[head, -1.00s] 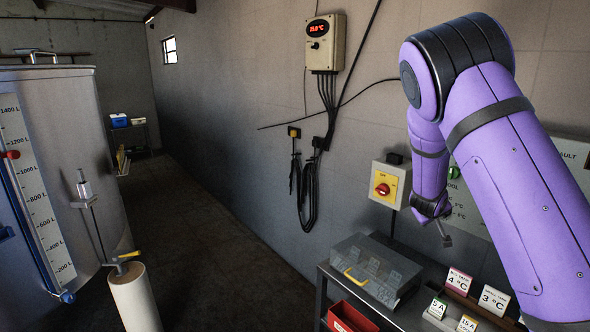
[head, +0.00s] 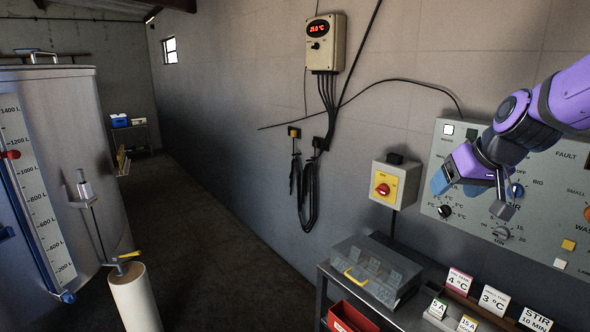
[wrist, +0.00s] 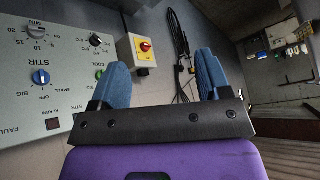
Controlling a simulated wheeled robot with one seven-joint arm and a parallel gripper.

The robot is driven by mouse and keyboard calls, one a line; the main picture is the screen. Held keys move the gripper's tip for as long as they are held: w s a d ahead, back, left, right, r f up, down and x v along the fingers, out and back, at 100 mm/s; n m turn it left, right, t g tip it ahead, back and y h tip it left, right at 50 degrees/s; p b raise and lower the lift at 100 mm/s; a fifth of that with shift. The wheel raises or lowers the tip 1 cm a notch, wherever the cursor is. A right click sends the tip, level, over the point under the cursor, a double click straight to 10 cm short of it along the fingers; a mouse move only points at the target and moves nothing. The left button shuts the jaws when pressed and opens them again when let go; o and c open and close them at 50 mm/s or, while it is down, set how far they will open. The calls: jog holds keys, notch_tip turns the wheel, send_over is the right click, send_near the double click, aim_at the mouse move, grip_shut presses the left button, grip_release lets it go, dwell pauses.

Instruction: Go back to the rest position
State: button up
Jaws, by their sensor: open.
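My gripper (head: 473,190) is in front of the grey control panel (head: 462,148) on the right wall, below the end of my purple arm. In the wrist view my gripper (wrist: 160,78) shows two blue fingers set wide apart with nothing between them. The panel (wrist: 62,62) also shows at the left of the wrist view, with its blue STIR knob and a black knob. In the head view my gripper partly hides the panel's middle.
Below is a bench with a clear-lidded box (head: 375,272) and several label cards (head: 495,300). A large steel tank (head: 85,120) stands at the left.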

jog(key=s+r+g+h, duration=0.1)
jog(key=s+r+h, duration=0.1)
jog(key=s, duration=2)
jog(key=shift+s+a+r+m+g, duration=0.2)
jog(key=shift+a+r+m+g, duration=0.1)
jog(key=shift+a+r+m, duration=0.2)
